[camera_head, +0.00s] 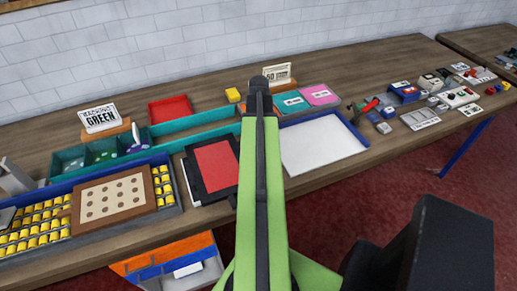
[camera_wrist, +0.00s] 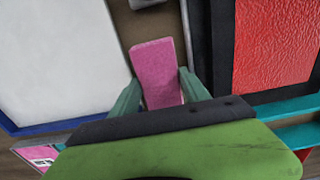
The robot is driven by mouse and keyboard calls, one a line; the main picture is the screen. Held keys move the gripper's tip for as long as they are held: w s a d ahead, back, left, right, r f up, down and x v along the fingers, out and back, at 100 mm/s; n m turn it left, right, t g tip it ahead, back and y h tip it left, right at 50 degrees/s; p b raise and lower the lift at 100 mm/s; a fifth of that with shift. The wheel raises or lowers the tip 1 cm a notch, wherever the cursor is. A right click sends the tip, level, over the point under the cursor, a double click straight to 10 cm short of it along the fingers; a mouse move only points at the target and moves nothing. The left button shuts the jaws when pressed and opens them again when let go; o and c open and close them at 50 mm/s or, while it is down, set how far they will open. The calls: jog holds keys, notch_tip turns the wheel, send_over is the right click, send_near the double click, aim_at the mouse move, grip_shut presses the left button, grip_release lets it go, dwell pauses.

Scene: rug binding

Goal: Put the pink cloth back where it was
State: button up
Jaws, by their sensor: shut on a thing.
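The pink cloth (camera_wrist: 155,70) shows in the wrist view as a small folded oblong between the two teal fingers of my gripper (camera_wrist: 159,86). The gripper is shut on it, and its free end sticks out past the fingertips. In the head view my green arm hides the cloth and fingers. A pink tray (camera_head: 320,95) with a white label lies at the back right, beside a teal tray (camera_head: 292,104). Part of the pink tray shows at the lower left of the wrist view (camera_wrist: 32,152).
A blue-rimmed white tray (camera_head: 322,146) lies right of my arm, and a black-framed red panel (camera_head: 216,167) lies left. A GREEN sign (camera_head: 101,117), teal bins (camera_head: 68,160) and a board with holes (camera_head: 112,196) stand further left. Tools and small boxes (camera_head: 404,91) crowd the right.

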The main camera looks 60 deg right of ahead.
notch_tip(320, 180, down, 4)
jog(key=b, duration=0.4)
jog(key=shift+f, duration=0.2)
jog(key=shift+r, duration=0.25)
jog(key=shift+f, duration=0.2)
jog(key=o, duration=1.2)
notch_tip(320, 180, up, 13)
jog(key=p, duration=1.2)
jog(key=shift+f, duration=0.3)
